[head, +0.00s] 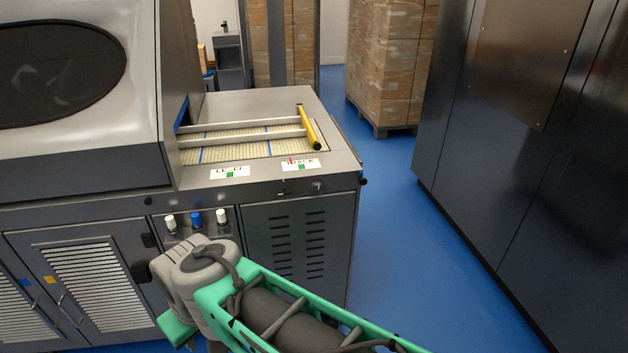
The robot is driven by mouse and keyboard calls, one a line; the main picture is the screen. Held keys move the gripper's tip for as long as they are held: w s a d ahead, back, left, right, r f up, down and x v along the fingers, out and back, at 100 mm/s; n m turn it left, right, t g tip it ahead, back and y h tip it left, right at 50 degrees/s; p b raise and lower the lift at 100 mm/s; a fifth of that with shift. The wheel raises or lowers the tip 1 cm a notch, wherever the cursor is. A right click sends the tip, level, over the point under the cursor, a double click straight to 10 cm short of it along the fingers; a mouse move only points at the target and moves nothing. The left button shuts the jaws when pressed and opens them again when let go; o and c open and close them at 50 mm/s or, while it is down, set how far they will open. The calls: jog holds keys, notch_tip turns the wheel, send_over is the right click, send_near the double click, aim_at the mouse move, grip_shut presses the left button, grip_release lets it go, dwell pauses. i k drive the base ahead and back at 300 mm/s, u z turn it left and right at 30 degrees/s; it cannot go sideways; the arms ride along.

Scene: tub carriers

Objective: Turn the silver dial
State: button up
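A small silver knob (318,186), which looks like the silver dial, sits on the front edge of the grey machine (262,101), just below a white label (301,164) that seems to read "TRACK". It is too small to tell which way it is turned. My arm crosses the lower middle of the head view, with a grey joint in front of the machine's cabinet. My gripper is not visible; it is hidden or below the frame.
A row with two white knobs (222,216) and a blue knob (196,218) is on the machine's front, left of the silver knob. A yellow bar (309,128) lies on top. Tall dark cabinets (485,130) stand right, with open blue floor (395,240) between.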

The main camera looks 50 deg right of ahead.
aim_at(317, 187)
jog(key=z, duration=0.2)
jog(key=i, duration=0.55)
jog(key=z, duration=0.05)
